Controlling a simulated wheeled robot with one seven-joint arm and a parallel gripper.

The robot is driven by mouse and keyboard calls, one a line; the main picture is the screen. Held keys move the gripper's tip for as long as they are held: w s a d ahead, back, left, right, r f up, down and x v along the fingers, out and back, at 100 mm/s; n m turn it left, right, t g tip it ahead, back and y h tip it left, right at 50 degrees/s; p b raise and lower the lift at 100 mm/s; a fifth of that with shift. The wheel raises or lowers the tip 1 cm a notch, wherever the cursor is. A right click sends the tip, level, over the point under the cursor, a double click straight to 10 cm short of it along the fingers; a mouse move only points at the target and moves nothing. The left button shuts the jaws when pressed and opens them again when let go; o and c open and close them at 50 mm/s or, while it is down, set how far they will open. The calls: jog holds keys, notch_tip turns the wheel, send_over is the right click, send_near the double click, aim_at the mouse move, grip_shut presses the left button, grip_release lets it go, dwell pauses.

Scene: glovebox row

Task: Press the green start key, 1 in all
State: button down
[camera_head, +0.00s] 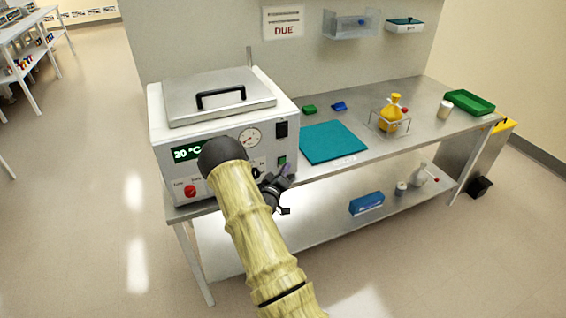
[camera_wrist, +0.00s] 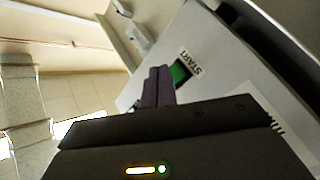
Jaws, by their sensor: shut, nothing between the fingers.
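The green start key (camera_head: 282,160) is on the lower right of the front panel of a white water-bath-like unit (camera_head: 220,135). In the wrist view the green key (camera_wrist: 180,73) shows beside a "START" label, partly hidden by my fingers. My gripper (camera_head: 287,170) is shut and empty, just in front of the panel, with its fingertips close to the key. In the wrist view the purple-grey fingertips (camera_wrist: 158,84) overlap the left edge of the key. I cannot tell whether they touch it.
The unit has a red button (camera_head: 190,190), a display reading 20 °C (camera_head: 187,153), a dial (camera_head: 250,138) and a black switch (camera_head: 281,129). A teal mat (camera_head: 333,142), a yellow flask (camera_head: 392,112) in a wire stand and a green tray (camera_head: 470,102) are on the bench to the right.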

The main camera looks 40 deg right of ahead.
dwell(0.6)
jog(key=shift+w, duration=0.4)
jog(key=shift+w+d+b, duration=0.2)
jog(key=shift+w+b, duration=0.25)
jog(key=shift+b, duration=0.05)
dwell(0.7)
jog(key=shift+s, duration=0.15)
jog(key=shift+s+a, duration=0.2)
jog(key=shift+s, duration=0.5)
jog(key=shift+s+a, duration=0.2)
jog(key=shift+s, duration=0.6)
jog(key=shift+s+a, duration=0.2)
jog(key=shift+s, duration=0.65)
jog(key=shift+s+a, duration=0.2)
jog(key=shift+s, duration=0.6)
jog(key=shift+r+p, duration=0.15)
jog(key=shift+p, duration=0.15)
